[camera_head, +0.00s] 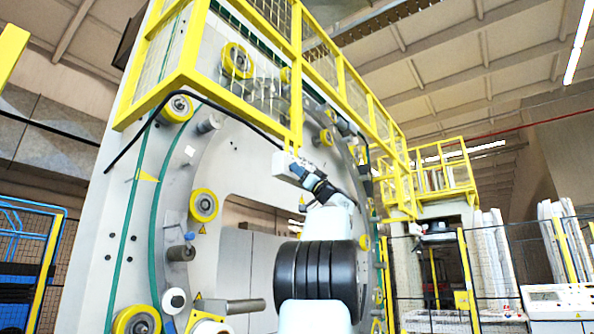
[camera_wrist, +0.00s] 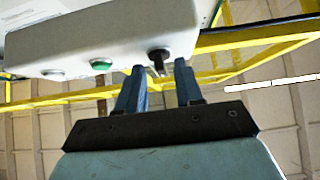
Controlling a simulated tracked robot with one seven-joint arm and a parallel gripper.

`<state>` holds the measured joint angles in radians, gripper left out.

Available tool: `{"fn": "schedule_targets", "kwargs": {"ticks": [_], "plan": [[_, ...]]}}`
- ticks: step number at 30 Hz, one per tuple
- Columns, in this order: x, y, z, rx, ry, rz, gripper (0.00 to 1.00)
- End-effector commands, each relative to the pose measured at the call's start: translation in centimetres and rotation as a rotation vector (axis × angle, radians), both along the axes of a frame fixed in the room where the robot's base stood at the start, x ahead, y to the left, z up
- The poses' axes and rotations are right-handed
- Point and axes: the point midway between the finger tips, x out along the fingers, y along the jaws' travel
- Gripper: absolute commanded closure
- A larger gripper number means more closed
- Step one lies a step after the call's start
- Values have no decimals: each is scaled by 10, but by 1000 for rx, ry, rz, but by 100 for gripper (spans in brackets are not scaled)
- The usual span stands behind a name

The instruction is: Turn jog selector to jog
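The control box (camera_wrist: 100,40) is a pale grey case that fills the top left of the wrist view. A black selector knob (camera_wrist: 158,54) sticks out of its underside at the right end, with a green button (camera_wrist: 101,64) to its left. My gripper (camera_wrist: 160,68) is open, its two blue fingers apart on either side of the knob in the picture. I cannot tell whether a finger touches it. In the head view the control box (camera_head: 286,168) is small, with my gripper (camera_head: 305,178) right beside it; the knob cannot be made out there.
Yellow railings (camera_head: 300,60) stand above and behind the box. The large grey ring machine (camera_head: 180,170) with yellow rollers is behind my arm. A further button (camera_wrist: 52,73) sits at the left of the box. A black cable (camera_head: 215,105) runs to the box area.

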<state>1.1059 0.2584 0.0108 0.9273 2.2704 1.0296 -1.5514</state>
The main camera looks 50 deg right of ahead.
Motion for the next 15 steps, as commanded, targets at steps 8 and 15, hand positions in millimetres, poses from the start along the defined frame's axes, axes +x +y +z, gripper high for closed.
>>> {"fn": "schedule_targets", "kwargs": {"ticks": [8,15], "plan": [[6,2,6,0,0,1,64],[6,2,6,-1,0,2,70]]}}
